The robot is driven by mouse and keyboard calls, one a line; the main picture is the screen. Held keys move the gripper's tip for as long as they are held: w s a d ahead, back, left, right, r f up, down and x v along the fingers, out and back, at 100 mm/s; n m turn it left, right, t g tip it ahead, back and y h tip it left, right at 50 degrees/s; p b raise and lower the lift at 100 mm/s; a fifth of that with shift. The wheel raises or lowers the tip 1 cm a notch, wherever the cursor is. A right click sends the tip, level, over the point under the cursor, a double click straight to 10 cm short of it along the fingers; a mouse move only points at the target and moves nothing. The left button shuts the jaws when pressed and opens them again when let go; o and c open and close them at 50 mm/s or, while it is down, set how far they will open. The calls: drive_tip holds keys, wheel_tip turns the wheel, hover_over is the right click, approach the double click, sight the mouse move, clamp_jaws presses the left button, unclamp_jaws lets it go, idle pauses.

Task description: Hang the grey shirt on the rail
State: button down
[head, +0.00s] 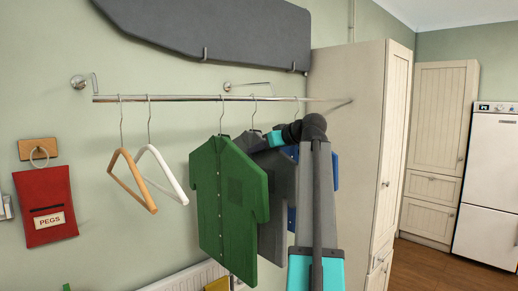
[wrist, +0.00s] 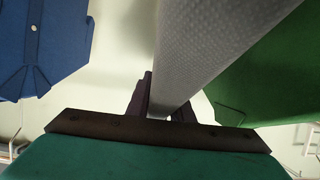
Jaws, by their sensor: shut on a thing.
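The grey shirt (head: 271,234) hangs upright between the green shirt (head: 222,205) and the blue shirt (head: 291,216) in the head view. Its hanger hook (head: 254,108) is at the height of the chrome rail (head: 190,98); I cannot tell whether it bears on it. My gripper (wrist: 160,95) is shut on the grey shirt (wrist: 215,45), which runs up between its dark fingers in the wrist view. The blue shirt (wrist: 40,45) is on the left there and the green shirt (wrist: 265,75) on the right. In the head view my arm hides part of the grey and blue shirts.
An empty wooden hanger (head: 131,183) and a white hanger (head: 165,172) hang at the rail's left. A grey ironing board (head: 210,32) is mounted above. A tall cabinet (head: 360,150) stands at the rail's right end. A red peg bag (head: 45,205) hangs at far left.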

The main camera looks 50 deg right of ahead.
drive_tip(key=c, duration=1.5)
unclamp_jaws()
drive_tip(key=shift+s, duration=0.2)
drive_tip(key=b+v, duration=0.3)
drive_tip(key=v, duration=1)
drive_tip(key=shift+s+r, duration=0.2)
drive_tip(key=shift+s, duration=0.05)
drive_tip(key=shift+f, duration=0.1)
